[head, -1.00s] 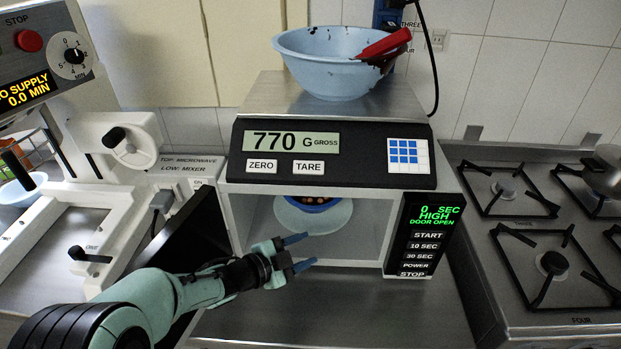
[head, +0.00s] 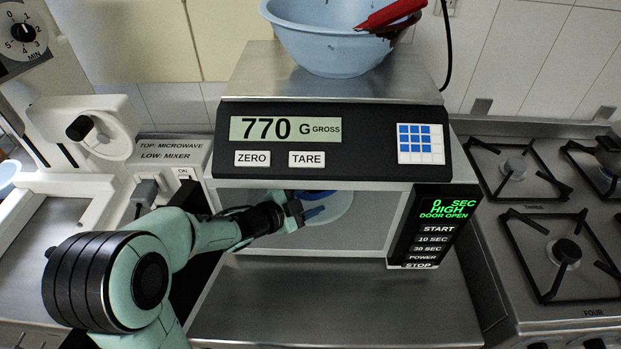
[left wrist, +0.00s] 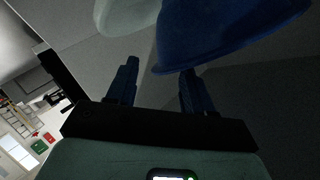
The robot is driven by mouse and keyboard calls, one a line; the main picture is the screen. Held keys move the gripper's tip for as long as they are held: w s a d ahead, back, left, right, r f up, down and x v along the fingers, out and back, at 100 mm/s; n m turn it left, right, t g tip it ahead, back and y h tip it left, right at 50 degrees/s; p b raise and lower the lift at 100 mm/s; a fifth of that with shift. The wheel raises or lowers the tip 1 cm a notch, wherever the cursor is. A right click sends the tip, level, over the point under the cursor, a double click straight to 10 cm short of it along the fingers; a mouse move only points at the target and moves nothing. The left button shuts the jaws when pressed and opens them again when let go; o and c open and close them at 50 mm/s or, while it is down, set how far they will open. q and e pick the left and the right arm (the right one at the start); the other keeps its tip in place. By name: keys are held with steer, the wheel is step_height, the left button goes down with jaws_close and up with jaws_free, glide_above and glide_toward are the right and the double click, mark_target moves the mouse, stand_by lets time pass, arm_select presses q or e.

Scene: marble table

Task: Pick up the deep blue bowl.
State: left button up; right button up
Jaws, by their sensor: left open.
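The deep blue bowl (left wrist: 225,35) fills the upper right of the left wrist view. In the head view only a sliver of the bowl (head: 318,194) shows inside the open microwave, under its top edge and behind my gripper. It is on a pale round plate (head: 335,208). My left gripper (head: 308,214) is inside the microwave opening, open and empty. In the left wrist view the fingers (left wrist: 158,76) point toward the bowl, with its edge close to the right fingertip; I cannot tell whether they touch. My right gripper is not in view.
The microwave (head: 402,215) has side walls and a low ceiling around my gripper. A scale (head: 330,145) on top carries a light blue bowl (head: 325,45) with a red-handled tool (head: 392,15). A gas hob (head: 555,235) stands right. The counter in front (head: 335,305) is clear.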

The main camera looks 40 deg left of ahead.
arm_select(q)
steer(key=x, duration=0.2)
steer(key=shift+w+f, duration=0.1)
steer(key=shift+w, duration=0.15)
jaws_close()
